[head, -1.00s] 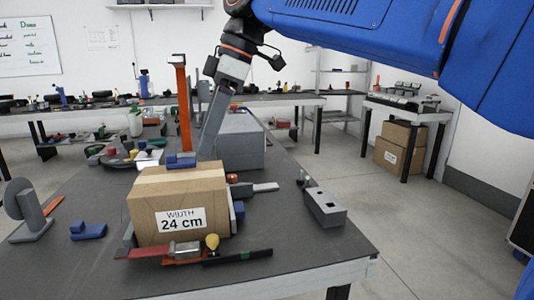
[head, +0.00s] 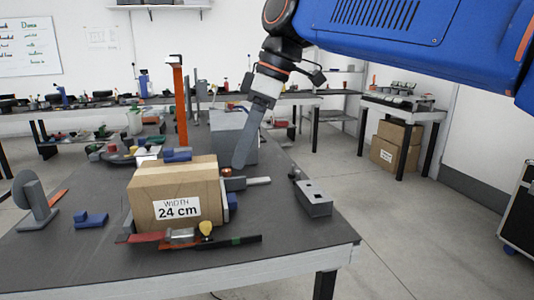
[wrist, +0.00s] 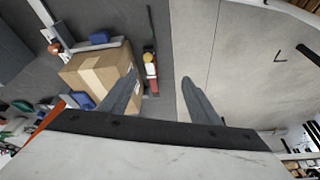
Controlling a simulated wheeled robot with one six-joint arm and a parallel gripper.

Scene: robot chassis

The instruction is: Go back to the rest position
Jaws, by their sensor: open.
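My gripper (head: 240,162) hangs from my blue arm above the table, behind and to the right of the cardboard box in the head view. In the wrist view my gripper (wrist: 155,88) shows two grey fingers spread apart with nothing between them. The cardboard box (head: 150,195), labelled "WIDTH 24 cm", sits on the dark table. The box (wrist: 95,72) also shows in the wrist view, beside and partly behind the left finger. I cannot tell from the head view how high the fingertips are above the table.
An orange post (head: 181,105) and a grey block (head: 225,125) stand behind the box. A grey holed block (head: 313,198) lies near the table's right edge. Blue parts (head: 90,219) and tools (head: 225,243) lie around the box.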

